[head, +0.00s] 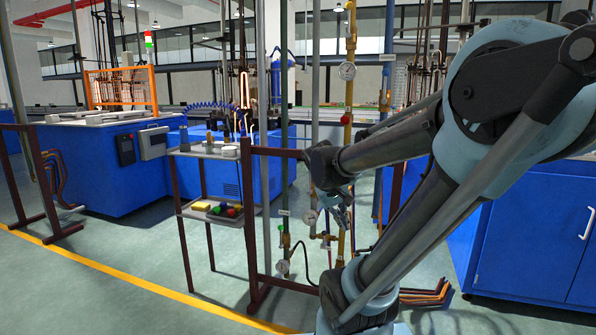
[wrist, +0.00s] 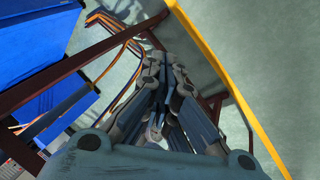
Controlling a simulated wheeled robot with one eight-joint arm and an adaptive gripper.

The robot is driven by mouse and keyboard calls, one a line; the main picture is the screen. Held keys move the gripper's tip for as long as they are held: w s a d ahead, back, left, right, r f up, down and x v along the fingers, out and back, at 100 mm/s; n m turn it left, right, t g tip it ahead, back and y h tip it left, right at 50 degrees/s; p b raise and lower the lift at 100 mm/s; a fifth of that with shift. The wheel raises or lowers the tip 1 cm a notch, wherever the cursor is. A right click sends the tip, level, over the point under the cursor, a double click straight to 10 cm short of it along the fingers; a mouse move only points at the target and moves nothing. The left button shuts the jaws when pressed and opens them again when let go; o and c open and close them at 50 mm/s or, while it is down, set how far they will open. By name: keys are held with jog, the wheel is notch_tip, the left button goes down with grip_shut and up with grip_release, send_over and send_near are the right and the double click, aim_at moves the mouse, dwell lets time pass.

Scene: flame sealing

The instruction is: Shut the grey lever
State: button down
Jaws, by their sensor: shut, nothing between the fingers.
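My gripper (head: 341,212) hangs at the front of the pipe stand in the head view, close to the yellow pipe (head: 347,120). In the wrist view its fingers (wrist: 166,78) are together with nothing between them. I cannot pick out the grey lever for certain in either view; it may be hidden behind my arm or too small to tell.
A dark red frame (head: 252,225) stands left of my gripper. A small cart (head: 205,152) with a shelf stands beyond it. Orange and dark hoses (head: 425,295) lie near a blue cabinet (head: 530,240) at right. Open green floor lies at front left, crossed by a yellow line (head: 120,275).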

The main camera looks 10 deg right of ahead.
jog(key=w+a+r+n+t+h, duration=0.15)
jog(key=w+r, duration=0.25)
jog(key=w, duration=0.6)
jog(key=w+a+r+t+h, duration=0.1)
jog(key=w+a+r+h, duration=0.2)
jog(key=w, duration=0.7)
jog(key=w+a+r+n+t+h, duration=0.1)
jog(key=w+a+t+h, duration=0.3)
jog(key=w+a, duration=1.1)
jog(key=shift+w+a+r+t, duration=0.35)
jog(key=shift+a+t, duration=0.1)
jog(key=shift+a, duration=0.1)
jog(key=s+d+f+x, duration=0.1)
jog(key=s+x, duration=0.1)
jog(key=x, duration=1)
jog(key=shift+d, duration=0.6)
jog(key=shift+w+d+r, duration=0.1)
jog(key=shift+d, duration=0.05)
